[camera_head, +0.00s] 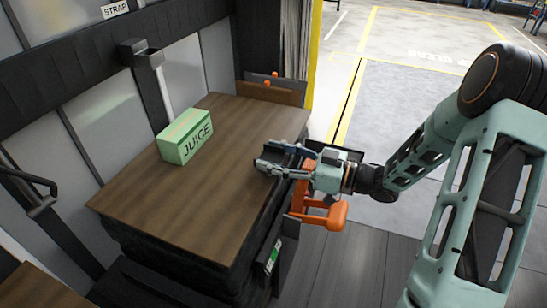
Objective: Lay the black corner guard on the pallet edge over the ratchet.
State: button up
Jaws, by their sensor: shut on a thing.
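My gripper (272,164) reaches in from the right to the right edge of the brown-topped pallet load (225,130). It is shut on the black corner guard (291,159), a dark piece between the fingers at that edge. The fingers hide much of the guard, and I cannot tell whether it touches the load. The orange ratchet (325,213) is on the load's right side, just below my gripper, partly covered by it.
A green JUICE carton (185,141) stands on the load's top, left of my gripper. Grey walls close off the left. The floor at right is clear.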

jog(key=shift+f, duration=0.5)
jog(key=shift+f+b, duration=0.1)
jog(key=shift+b, duration=0.2)
jog(key=o, duration=1.2)
jog(key=shift+c, duration=0.2)
